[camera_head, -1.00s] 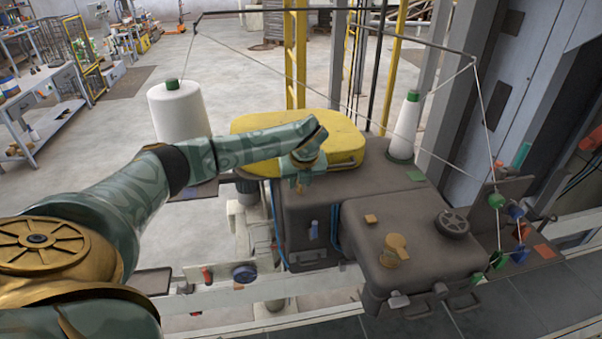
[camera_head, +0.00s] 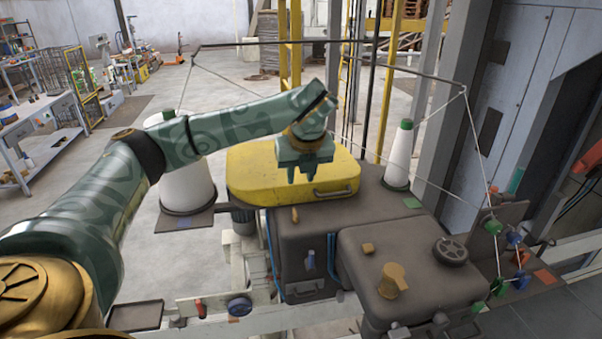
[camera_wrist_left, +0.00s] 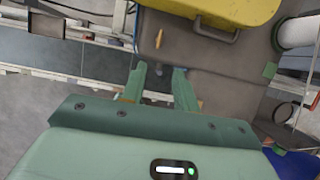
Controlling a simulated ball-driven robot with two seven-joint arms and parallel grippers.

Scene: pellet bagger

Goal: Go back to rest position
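My left gripper (camera_head: 304,177) hangs from the raised left arm, in front of the yellow case (camera_head: 245,172) on top of the grey-brown machine (camera_head: 300,232). In the left wrist view its two green fingers (camera_wrist_left: 160,78) stand apart with nothing held between them. The machine top and the yellow case (camera_wrist_left: 225,12) show beyond the fingers there. My right gripper is in neither view.
A larger white spool (camera_head: 187,185) stands left, partly behind my arm. Thread runs from an overhead bar (camera_head: 330,40) to green and blue guides (camera_head: 497,228). A handwheel (camera_head: 450,250) sits on the machine's right.

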